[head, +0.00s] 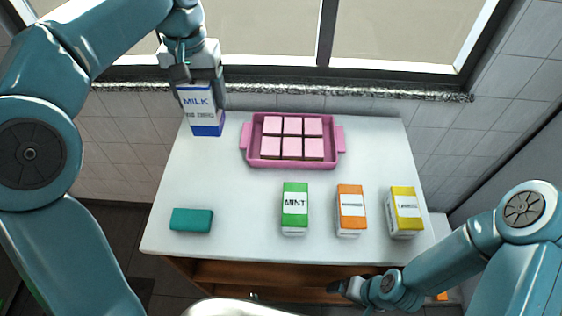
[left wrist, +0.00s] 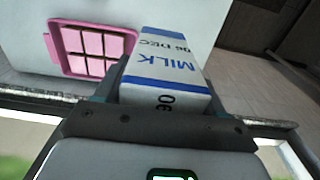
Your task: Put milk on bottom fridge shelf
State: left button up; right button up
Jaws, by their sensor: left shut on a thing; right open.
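A white and blue milk carton (head: 206,121) is upright at the far left corner of the table in the head view. My left gripper (head: 196,75) is shut on its upper part from above. In the left wrist view the milk carton (left wrist: 170,62) sits between the fingers, its MILK label showing. I cannot tell whether its base touches the table. My right gripper (head: 338,288) is open and empty, low beside the table's front edge. No fridge or fridge shelf is in view.
A window and granite sill (head: 300,89) stand behind. The table's left middle is clear.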

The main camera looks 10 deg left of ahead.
pick_arm(q)
jog(key=shift+w+a+f, duration=0.1)
jog(key=shift+w, duration=0.05)
notch_tip(320, 180, down, 20)
jog(key=shift+r+b, duration=0.1)
jog(key=shift+b, duration=0.5)
jog(key=o, duration=1.1)
jog(key=shift+f, duration=0.3)
jog(key=shift+c, duration=0.2)
jog(key=o, duration=0.4)
jog(key=shift+r, duration=0.1)
